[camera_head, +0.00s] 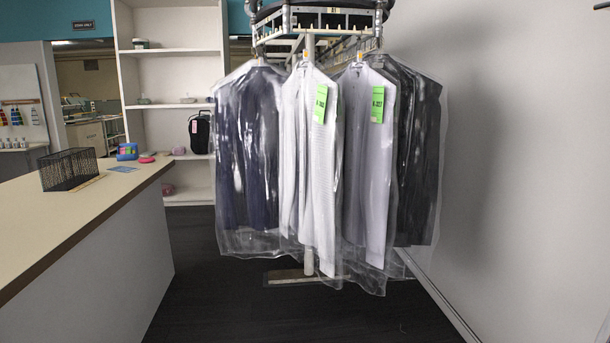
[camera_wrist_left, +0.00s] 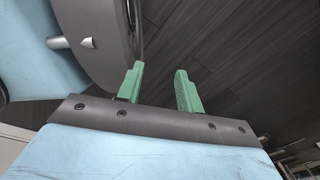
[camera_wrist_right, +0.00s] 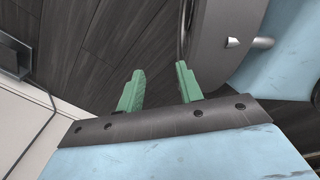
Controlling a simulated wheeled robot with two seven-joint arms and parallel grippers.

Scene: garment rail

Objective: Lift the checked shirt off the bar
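Several garments in clear plastic covers hang from the bar of a rail (camera_head: 318,36) in the head view. A white shirt (camera_head: 290,150) with a faint fine pattern hangs in the middle with a green tag. A pale lilac-grey shirt (camera_head: 366,165) with another green tag hangs right of it. I cannot tell for sure which is checked; the white one's front shows a fine pattern. My left gripper (camera_wrist_left: 160,68) and right gripper (camera_wrist_right: 160,68) are open and empty over dark floor, each seen only in its own wrist view, away from the garments.
Dark garments hang at the left (camera_head: 250,150) and right (camera_head: 417,160) of the shirts, close against them. A counter (camera_head: 95,205) with a black wire basket (camera_head: 69,169) stands left. White shelves (camera_head: 180,90) stand behind, and a wall (camera_head: 520,150) is right. Floor in front is clear.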

